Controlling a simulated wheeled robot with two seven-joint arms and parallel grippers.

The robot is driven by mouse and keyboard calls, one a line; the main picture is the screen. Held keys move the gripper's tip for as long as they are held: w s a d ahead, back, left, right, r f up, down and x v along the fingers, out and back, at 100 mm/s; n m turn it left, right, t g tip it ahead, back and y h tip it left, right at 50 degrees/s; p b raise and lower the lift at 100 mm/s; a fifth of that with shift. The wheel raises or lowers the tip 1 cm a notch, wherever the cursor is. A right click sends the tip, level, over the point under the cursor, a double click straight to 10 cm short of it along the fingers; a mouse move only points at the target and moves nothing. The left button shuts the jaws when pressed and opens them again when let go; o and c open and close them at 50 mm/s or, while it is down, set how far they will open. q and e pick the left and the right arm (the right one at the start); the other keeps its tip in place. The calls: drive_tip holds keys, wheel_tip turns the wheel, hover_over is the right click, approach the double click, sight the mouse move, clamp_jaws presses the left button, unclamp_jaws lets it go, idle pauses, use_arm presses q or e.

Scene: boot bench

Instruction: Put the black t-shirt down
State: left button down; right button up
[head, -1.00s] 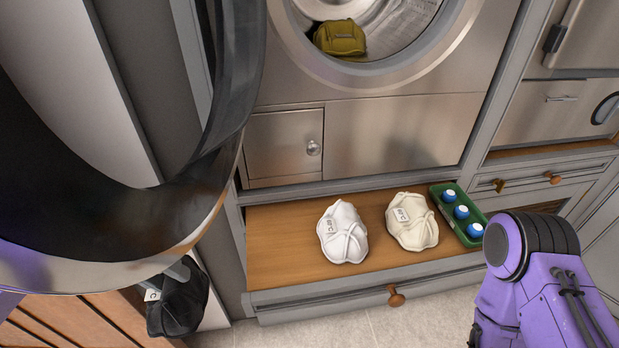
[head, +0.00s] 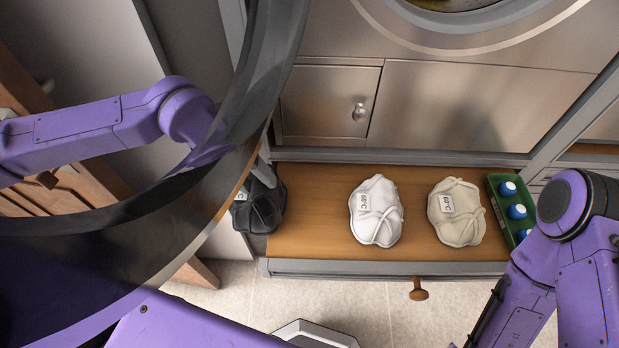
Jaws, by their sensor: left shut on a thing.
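The black t-shirt (head: 262,207) is a dark bundle with a small white label, at the left end of the wooden bench shelf (head: 310,225). My left gripper (head: 263,178) is shut on it from above; its fingers are mostly hidden behind the rim of a large round door. I cannot tell whether the bundle's full weight rests on the wood. My left arm shows through and behind that door. My right arm is at the right edge, and its gripper is out of view.
A white bundle (head: 376,212) and a cream bundle (head: 457,213), both labelled, lie on the shelf to the right. A green tray (head: 494,198) with blue-capped bottles stands beyond. The open round door (head: 262,75) blocks the left. Bare wood separates the black and white bundles.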

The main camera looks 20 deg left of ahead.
use_arm(q)
drive_tip(key=w+d, duration=0.1)
drive_tip(key=d, duration=0.2)
drive_tip(key=w+d+f, duration=0.1)
drive_tip(key=d, duration=0.2)
drive_tip(key=w+d, duration=0.1)
drive_tip(key=d, duration=0.3)
drive_tip(key=shift+w+d+f+b, duration=0.15)
drive_tip(key=shift+f+b, duration=0.1)
drive_tip(key=shift+b, duration=0.15)
drive_tip(key=shift+a, duration=0.2)
drive_tip(key=c, duration=0.5)
unclamp_jaws()
drive_tip(key=shift+f, duration=0.1)
drive_tip(key=shift+c, duration=0.2)
